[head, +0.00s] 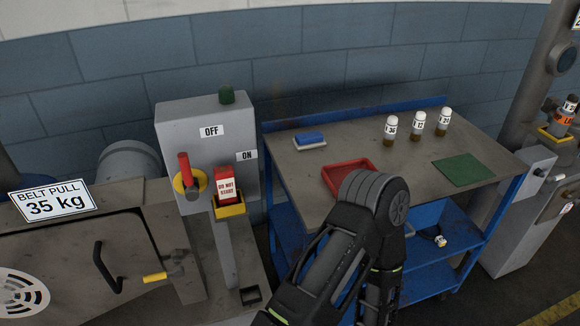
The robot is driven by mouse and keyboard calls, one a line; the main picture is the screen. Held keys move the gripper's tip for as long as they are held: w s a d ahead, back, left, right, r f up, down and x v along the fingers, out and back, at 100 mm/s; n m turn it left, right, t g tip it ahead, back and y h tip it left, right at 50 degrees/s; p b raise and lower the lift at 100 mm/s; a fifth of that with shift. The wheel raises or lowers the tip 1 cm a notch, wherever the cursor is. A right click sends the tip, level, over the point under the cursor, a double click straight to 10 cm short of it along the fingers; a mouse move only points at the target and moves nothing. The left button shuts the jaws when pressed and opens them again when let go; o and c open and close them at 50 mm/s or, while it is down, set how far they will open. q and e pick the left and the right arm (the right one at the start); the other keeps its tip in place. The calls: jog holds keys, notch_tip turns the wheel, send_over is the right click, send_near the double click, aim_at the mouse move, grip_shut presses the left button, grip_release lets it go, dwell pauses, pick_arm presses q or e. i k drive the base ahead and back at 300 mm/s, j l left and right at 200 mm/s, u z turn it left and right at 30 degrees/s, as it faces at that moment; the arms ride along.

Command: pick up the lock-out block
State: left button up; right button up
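The lock-out block (226,184) is red with a white "DO NOT START" label. The lever points up, towards the "OFF" label. Nothing of mine touches the block. One of my arms rises from the bottom centre and bends in front of the blue table, to the right of the block. Neither of my grippers shows.
A blue trolley table (310,172) holds a red tray (335,172), a blue-topped block (310,138), several labelled bottles (417,124) and a green mat (463,169). A machine with a black handle (105,270) stands at left. My arm hides part of the tray.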

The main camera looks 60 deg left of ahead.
aim_at(224, 176)
jog(key=u, duration=2.35)
jog(key=k+l+z, duration=0.25)
jog(key=l, duration=0.15)
jog(key=i, duration=0.05)
